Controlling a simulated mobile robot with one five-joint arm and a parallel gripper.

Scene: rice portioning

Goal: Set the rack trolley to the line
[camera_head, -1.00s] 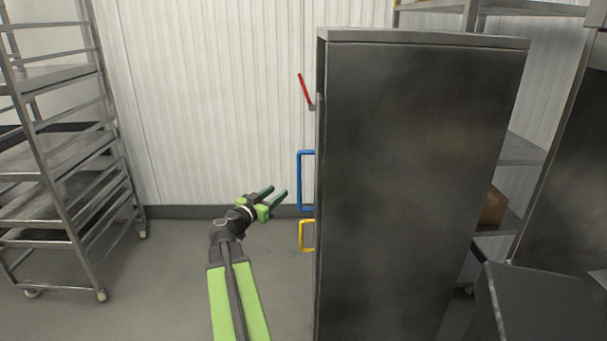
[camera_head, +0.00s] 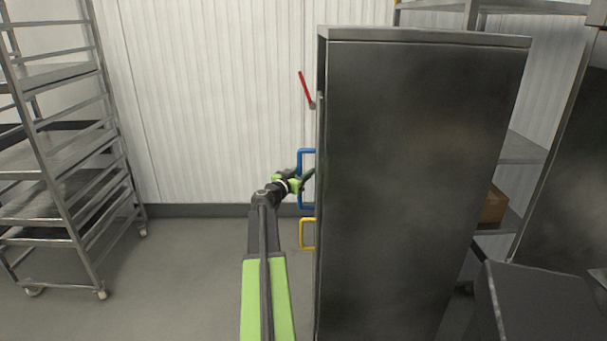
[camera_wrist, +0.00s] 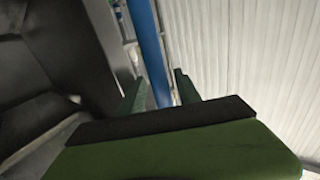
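A wheeled steel rack trolley (camera_head: 70,215) with several shelves stands at the left in the head view, well apart from my gripper. My gripper (camera_head: 303,178) is at the blue handle (camera_head: 307,152) on the left side of a tall dark steel cabinet (camera_head: 420,180). In the wrist view the blue bar (camera_wrist: 151,45) runs between my two fingers (camera_wrist: 160,92). Narrow gaps show beside it, so the fingers look open around the handle. The fingertips are partly hidden in the head view.
A red lever (camera_head: 305,89) is above the blue handle and a yellow handle (camera_head: 302,234) below it. Behind the cabinet is a shelf with a brown box (camera_head: 494,206). The floor (camera_head: 190,270) between the trolley and my arm is clear.

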